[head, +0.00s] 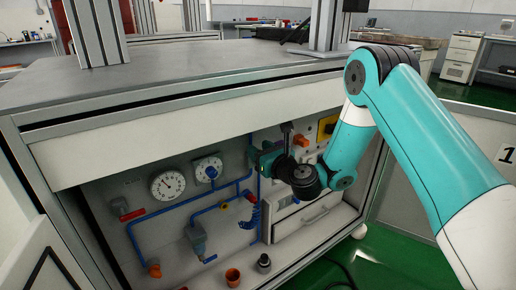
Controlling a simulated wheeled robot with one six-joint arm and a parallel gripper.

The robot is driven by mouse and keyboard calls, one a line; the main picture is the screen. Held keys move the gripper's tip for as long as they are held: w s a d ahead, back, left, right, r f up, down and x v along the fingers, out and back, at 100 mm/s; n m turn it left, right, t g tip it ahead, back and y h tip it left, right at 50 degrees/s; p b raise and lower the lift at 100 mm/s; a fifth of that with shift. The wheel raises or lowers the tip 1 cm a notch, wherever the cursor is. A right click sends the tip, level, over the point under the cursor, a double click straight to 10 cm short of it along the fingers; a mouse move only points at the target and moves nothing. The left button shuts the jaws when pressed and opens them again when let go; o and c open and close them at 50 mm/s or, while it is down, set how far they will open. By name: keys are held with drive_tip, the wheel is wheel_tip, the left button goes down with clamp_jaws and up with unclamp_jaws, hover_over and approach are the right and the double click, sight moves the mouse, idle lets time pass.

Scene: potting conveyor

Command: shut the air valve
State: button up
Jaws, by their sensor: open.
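A red-handled fitting (130,214), which looks like the air valve, is at the left of the panel under the bench top. Its red handle lies roughly level, and blue pipe runs from beside it. My gripper (256,157) is in front of the panel's right half, well to the right of the red handle and apart from it. It is open, and I see nothing held. My gripper and wrist hide part of the panel behind them.
The panel carries a gauge (168,185), a blue-knobbed dial (209,169) and a blue-grey pipe unit (197,238). The bench top (200,62) overhangs the panel.

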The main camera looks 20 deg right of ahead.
drive_tip(key=shift+a, duration=0.15)
drive_tip(key=shift+c, duration=0.2)
drive_tip(key=shift+a, duration=0.1)
clamp_jaws()
